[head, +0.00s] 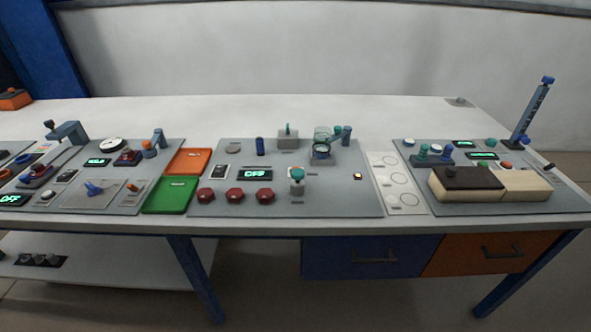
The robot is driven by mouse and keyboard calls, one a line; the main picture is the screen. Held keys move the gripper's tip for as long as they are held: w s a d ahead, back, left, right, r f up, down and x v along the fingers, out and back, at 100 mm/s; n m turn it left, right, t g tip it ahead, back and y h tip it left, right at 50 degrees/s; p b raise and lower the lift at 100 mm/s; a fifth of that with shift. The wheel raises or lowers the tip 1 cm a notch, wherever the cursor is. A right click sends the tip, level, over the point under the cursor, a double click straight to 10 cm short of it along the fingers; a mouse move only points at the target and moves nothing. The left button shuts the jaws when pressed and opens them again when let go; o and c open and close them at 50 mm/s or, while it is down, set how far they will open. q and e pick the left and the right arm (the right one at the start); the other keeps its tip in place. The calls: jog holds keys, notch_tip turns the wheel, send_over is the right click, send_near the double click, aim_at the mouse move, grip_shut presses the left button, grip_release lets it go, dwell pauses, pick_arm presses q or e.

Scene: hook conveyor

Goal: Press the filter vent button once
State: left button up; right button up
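Neither of my grippers is in view. No label in the head view is legible, so I cannot tell which control is the filter vent button. The middle panel (330,203) carries a teal-topped knob or button (298,174) on a grey stem, a small lit amber button (357,176), and three dark red knobs or buttons, one of them at the left (206,196). A glass-like cup (321,135) stands at its back. The display on this panel (255,174) reads OFF.
Left of the middle panel lie an orange tray (189,161) and a green tray (166,196). The right panel has a brown-and-cream box (470,180) and a tall blue post (532,110). The back tabletop is mostly clear.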

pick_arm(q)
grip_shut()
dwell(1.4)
